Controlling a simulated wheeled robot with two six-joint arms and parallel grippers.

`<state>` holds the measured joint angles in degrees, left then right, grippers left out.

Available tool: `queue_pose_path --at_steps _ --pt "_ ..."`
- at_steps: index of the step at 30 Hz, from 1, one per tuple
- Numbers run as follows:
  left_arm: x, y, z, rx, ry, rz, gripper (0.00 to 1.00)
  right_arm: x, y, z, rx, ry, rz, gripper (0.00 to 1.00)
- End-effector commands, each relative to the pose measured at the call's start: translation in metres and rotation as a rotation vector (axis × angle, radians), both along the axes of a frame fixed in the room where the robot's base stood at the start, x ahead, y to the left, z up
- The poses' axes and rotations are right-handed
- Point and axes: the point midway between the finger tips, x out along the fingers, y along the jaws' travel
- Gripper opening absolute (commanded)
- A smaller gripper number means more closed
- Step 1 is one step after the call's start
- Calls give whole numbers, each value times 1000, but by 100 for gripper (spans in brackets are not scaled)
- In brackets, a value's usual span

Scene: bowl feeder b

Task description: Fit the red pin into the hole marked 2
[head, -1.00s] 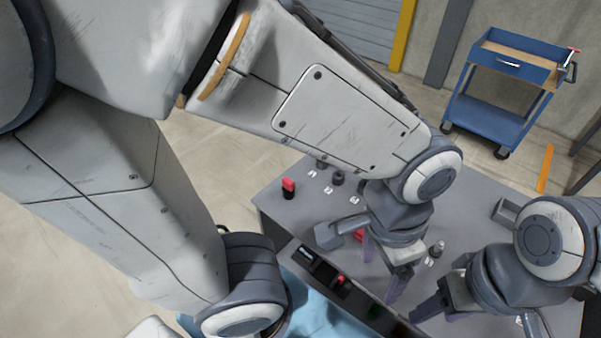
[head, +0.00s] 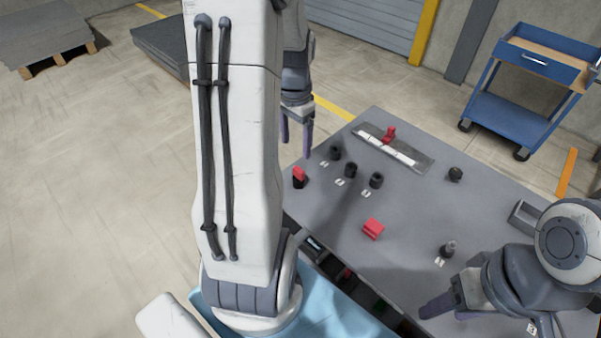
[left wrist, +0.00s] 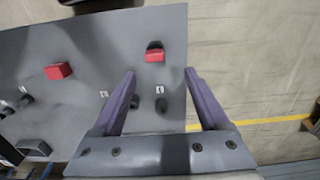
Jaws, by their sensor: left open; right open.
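A red piece sits on a dark base (head: 299,175) at the table's left edge; it also shows in the left wrist view (left wrist: 155,55). A red block (head: 373,229) lies mid-table, and another red piece (head: 389,133) stands on a metal plate. I cannot tell which is the pin. Dark round sockets (head: 335,152), (head: 351,170), (head: 376,180) stand by white labels whose digits I cannot read surely. My left gripper (head: 296,140) is open and empty by the far left edge, fingers towards the red-topped base. My right gripper (head: 437,305) is open at the front right.
A grey peg (head: 448,249) stands by a label near the right gripper. A dark knob (head: 455,174) and a small grey tray (head: 522,214) are on the right. The metal plate (head: 415,158) lies at the back. The table middle is mostly clear.

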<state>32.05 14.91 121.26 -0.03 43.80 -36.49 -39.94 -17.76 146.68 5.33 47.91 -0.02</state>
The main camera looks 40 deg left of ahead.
Motion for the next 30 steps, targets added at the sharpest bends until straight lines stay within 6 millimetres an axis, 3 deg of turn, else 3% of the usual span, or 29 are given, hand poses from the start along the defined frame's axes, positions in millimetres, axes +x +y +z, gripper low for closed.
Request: queue_pose_path --at_steps 3,11,18,28,29,30 --pt "-1 -2 -19 -4 5 -1 78 0 0 2 0 0 0 55" --pt "0 -5 -41 -3 4 -2 78 0 0 5 0 0 0 55" --pt "-1 -11 -76 -3 4 -1 78 0 0 13 0 0 0 55" --pt "0 -10 -86 0 0 -1 78 0 0 13 0 0 0 55" --pt "0 -10 -86 0 0 -1 74 0 0 13 0 0 0 55" --pt "0 -10 -86 0 0 -1 58 0 0 13 0 0 0 55"
